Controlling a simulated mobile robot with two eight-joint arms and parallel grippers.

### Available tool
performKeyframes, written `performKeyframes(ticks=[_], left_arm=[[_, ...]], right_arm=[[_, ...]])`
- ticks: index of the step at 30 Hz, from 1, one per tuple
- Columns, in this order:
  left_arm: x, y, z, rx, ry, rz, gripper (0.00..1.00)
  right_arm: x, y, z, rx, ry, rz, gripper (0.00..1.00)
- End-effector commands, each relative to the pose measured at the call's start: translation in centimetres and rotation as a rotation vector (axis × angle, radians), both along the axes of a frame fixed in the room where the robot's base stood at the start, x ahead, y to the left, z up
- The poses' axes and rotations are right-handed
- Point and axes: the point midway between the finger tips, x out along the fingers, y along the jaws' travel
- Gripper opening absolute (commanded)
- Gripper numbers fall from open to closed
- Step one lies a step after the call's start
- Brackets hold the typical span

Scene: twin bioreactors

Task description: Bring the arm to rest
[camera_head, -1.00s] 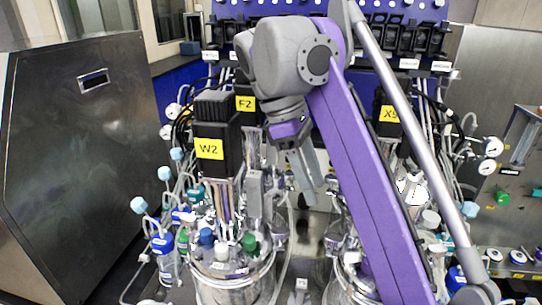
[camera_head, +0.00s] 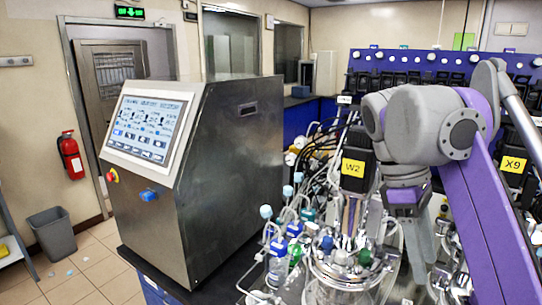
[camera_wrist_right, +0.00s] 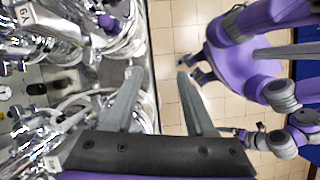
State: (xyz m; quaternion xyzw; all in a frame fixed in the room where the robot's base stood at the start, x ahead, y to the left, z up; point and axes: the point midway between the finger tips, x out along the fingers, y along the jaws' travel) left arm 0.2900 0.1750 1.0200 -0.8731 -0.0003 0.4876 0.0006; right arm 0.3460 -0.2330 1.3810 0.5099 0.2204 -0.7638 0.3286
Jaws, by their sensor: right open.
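My right arm (camera_head: 492,225) reaches up from the lower right in the head view and bends over at a grey elbow. Its right gripper (camera_head: 420,240) hangs fingers down beside the glass vessel (camera_head: 345,285) under the W2 label, on that vessel's right. In the right wrist view its two grey fingers (camera_wrist_right: 160,78) stand apart with nothing between them. Beyond them are the bench edge and floor. My left gripper is not in the head view. My own purple and grey body parts show at the right of the wrist view, and I make out no left gripper there.
A steel cabinet (camera_head: 228,190) with a touchscreen (camera_head: 150,128) stands left of the reactor. Tubes and capped bottles (camera_head: 278,262) crowd the vessel's left side. A grey bin (camera_head: 52,232) and red extinguisher (camera_head: 70,155) are far left.

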Motion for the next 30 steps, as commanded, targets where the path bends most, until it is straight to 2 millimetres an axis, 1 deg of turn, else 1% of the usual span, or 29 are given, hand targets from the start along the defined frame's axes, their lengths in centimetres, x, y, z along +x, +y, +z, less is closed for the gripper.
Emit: performKeyframes(ticks=[5, 8, 11, 12, 14, 15, 17, 18, 21, 24, 25, 27, 30], left_arm=[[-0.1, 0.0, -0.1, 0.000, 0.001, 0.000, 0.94], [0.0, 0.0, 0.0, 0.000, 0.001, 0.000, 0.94], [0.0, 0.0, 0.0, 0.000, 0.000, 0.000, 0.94], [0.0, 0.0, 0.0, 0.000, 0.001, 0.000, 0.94], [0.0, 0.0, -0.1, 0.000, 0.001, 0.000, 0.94], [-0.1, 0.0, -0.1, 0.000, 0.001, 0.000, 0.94], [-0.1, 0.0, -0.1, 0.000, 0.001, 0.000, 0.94], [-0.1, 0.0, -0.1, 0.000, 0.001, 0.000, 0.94], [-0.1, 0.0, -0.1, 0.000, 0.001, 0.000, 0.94], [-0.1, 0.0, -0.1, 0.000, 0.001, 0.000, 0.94], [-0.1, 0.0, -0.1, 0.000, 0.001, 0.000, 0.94], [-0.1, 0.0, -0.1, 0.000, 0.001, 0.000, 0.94], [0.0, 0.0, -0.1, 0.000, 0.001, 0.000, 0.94]], right_arm=[[1.0, 0.8, -4.6, 0.024, -0.158, -0.092, 0.55], [1.3, 1.3, -7.8, 0.045, -0.257, -0.160, 0.55], [1.2, 2.0, -11.9, 0.079, -0.370, -0.242, 0.55], [1.0, 2.3, -13.9, 0.098, -0.420, -0.280, 0.55], [0.5, 2.9, -17.3, 0.131, -0.500, -0.346, 0.55], [0.0, 3.2, -19.7, 0.155, -0.554, -0.394, 0.55], [-0.8, 3.8, -23.3, 0.197, -0.632, -0.466, 0.55], [-1.5, 4.1, -25.6, 0.224, -0.679, -0.514, 0.55], [-3.2, 4.8, -30.4, 0.291, -0.777, -0.618, 0.55], [-4.6, 5.2, -33.8, 0.342, -0.842, -0.694, 0.55], [-4.9, 5.3, -34.5, 0.354, -0.857, -0.710, 0.55], [-5.4, 5.5, -35.6, 0.373, -0.879, -0.738, 0.55], [-5.6, 5.5, -36.2, 0.383, -0.889, -0.752, 0.55]])
